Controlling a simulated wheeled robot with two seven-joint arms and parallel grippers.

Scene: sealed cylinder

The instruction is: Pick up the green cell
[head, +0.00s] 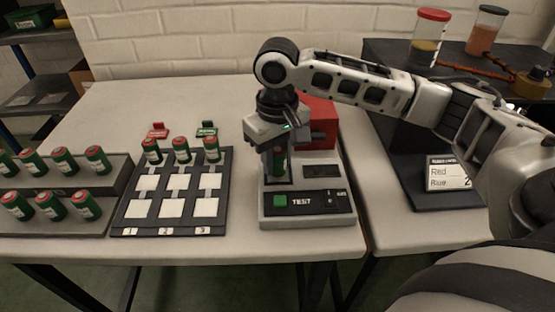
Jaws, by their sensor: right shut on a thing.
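My right gripper (278,150) points down over the grey tester (335,215) and is shut on a green cell (280,161). The cell stands upright between the fingers, in front of the tester's back part; I cannot tell whether it touches the tester. Three more green cells with red tops stand in the top row of the dark tray (122,218), one of them here (181,150). Several green cells (65,160) lie tilted in the stepped grey rack (112,187) at the left. My left gripper is not in view.
The tester has a green button (281,201) marked TEST. A red box (319,122) is behind it. Red (158,131) and green (207,129) tags stand behind the tray. A card reading Red, Blue, 2 (447,174) stands at right.

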